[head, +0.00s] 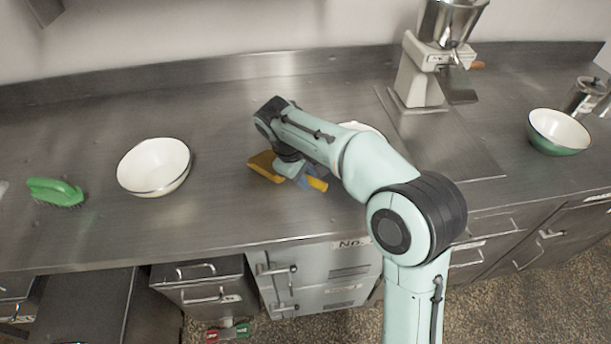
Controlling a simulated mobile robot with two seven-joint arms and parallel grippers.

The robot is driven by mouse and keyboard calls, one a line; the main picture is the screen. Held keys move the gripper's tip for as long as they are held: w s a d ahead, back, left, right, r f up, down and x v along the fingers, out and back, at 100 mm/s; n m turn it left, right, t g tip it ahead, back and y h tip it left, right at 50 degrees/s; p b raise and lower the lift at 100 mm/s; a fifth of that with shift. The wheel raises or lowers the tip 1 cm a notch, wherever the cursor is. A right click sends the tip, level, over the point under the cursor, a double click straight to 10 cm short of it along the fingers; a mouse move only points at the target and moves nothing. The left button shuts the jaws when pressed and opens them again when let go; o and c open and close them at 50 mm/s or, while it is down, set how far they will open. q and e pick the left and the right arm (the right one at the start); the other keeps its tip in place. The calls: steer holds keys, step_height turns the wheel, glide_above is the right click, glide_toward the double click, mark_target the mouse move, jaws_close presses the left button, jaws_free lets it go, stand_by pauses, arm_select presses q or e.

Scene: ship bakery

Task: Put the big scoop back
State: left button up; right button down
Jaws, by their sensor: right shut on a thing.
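My right arm reaches over the steel counter from the lower right. Its gripper (302,178) is low over the counter's middle, shut on a yellow-orange scoop (264,165). The scoop's wide part shows left of the gripper and a yellow end (317,184) shows right of it. The arm and gripper hide the scoop's middle. I cannot tell whether the scoop touches the counter. My left gripper is not in view.
A white bowl (153,167) and a green brush (55,192) are at left on the counter (228,205). A grinder-like machine (420,75) stands behind right. A green bowl (558,132) is farther right. Part of a white object shows behind my arm. Drawers line the front.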

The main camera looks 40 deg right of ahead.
steer(key=shift+f, duration=0.15)
steer(key=c, duration=1)
jaws_free()
steer(key=shift+r, duration=0.2)
steer(key=p+v, duration=0.2)
steer(key=v, duration=1)
steer(key=shift+p, duration=0.4)
